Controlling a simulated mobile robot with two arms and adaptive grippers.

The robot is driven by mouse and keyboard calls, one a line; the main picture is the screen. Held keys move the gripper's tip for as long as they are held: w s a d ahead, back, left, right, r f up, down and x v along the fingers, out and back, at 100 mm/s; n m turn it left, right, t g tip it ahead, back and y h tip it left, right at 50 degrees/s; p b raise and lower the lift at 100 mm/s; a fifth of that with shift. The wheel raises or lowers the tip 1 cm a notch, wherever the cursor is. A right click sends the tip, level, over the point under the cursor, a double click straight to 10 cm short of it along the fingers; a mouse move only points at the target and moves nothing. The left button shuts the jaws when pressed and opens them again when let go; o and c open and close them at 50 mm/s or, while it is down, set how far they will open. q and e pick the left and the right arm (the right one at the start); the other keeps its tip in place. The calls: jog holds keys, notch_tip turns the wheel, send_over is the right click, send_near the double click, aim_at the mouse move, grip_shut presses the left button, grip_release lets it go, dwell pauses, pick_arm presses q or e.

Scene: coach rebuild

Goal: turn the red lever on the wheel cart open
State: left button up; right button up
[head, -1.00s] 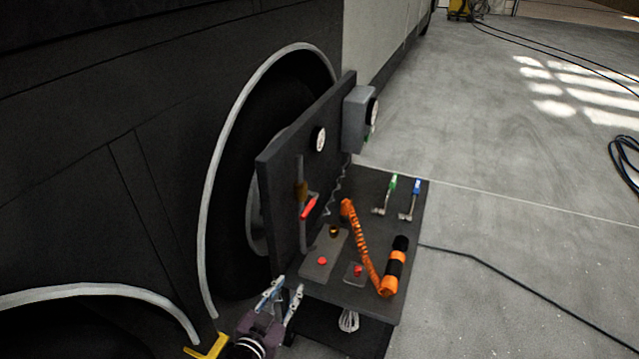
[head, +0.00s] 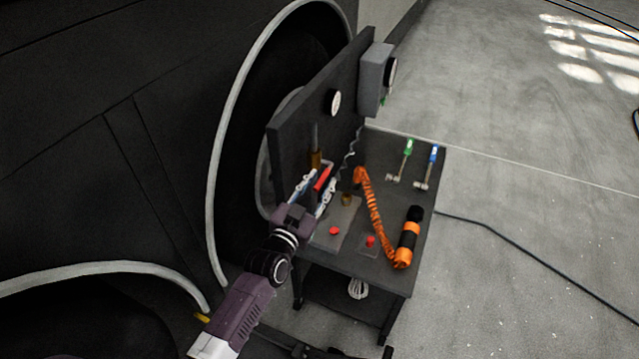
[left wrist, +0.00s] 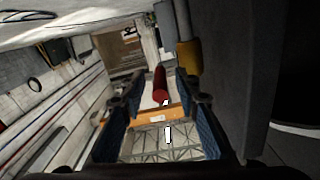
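The red lever (head: 322,179) sits on a brass valve (head: 315,159) on the upright dark panel (head: 300,125) of the wheel cart. My left gripper (head: 315,186) is open at the panel, with its fingers on either side of the lever in the head view. In the left wrist view the red lever (left wrist: 160,84) shows between the two open blue-padded fingers (left wrist: 160,120), towards their tips, with the brass valve (left wrist: 188,57) to its right. I cannot tell whether a finger touches the lever. My right gripper is not in view.
The cart top (head: 385,212) holds an orange coiled hose (head: 373,205), an orange-black cylinder (head: 407,238), red buttons (head: 334,231), and green (head: 408,147) and blue (head: 434,153) handled valves. A grey box (head: 374,80) juts from the panel. The dark vehicle side (head: 110,130) stands at left; floor is open at right.

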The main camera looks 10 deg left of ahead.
pick_arm(q)
jog(key=shift+c, duration=0.4)
jog(key=c, duration=0.5)
grip_shut()
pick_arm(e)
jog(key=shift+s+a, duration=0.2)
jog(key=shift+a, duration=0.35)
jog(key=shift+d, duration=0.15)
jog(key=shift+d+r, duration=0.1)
